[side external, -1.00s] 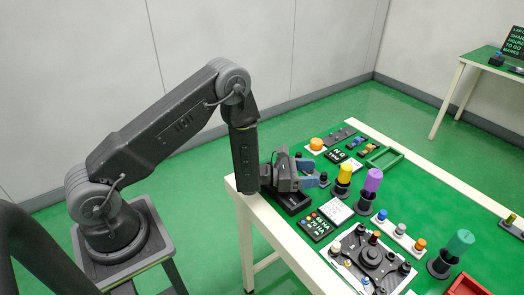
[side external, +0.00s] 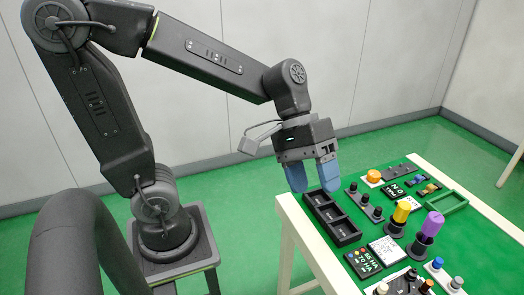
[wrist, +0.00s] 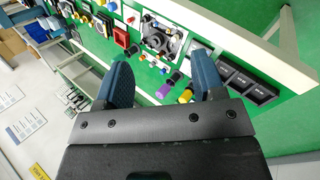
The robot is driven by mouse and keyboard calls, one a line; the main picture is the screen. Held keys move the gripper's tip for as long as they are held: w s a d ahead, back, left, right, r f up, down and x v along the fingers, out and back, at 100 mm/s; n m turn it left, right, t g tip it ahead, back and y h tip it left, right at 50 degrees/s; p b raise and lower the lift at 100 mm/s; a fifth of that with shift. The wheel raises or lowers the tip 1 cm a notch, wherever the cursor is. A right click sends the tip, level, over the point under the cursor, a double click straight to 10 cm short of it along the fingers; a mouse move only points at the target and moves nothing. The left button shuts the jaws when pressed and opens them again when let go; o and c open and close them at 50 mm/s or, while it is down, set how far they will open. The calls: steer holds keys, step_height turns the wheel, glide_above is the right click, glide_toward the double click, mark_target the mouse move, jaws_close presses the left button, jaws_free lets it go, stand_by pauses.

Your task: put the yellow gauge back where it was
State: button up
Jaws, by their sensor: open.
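The yellow gauge (side external: 402,211) is a yellow cylinder standing in a round black holder (side external: 394,229) on the green table, leaning slightly. It also shows in the wrist view (wrist: 186,95), partly beside the right finger. My gripper (side external: 312,182) is raised above the table's near left end, fingers pointing down, open and empty. It is left of the yellow gauge and apart from it. In the wrist view the blue fingers of my gripper (wrist: 165,82) are spread with nothing between them touching. A black three-compartment tray (side external: 331,220) lies near the fingers, its compartments apparently empty.
A purple cylinder (side external: 433,223) stands in a black holder close beside the yellow one. A row of black knobs (side external: 365,202), a white card (side external: 388,250), a dark lettered panel (side external: 363,264) and an open green frame (side external: 447,202) surround them. The space above the table is free.

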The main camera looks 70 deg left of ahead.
steer(key=s+a+r+m+t+y, duration=0.1)
steer(key=s+a+m+t+y, duration=0.3)
steer(key=a+y, duration=0.3)
steer(key=shift+s+a+r+t, duration=0.15)
steer(key=shift+s+a+t, duration=0.35)
steer(key=shift+s+a, duration=0.4)
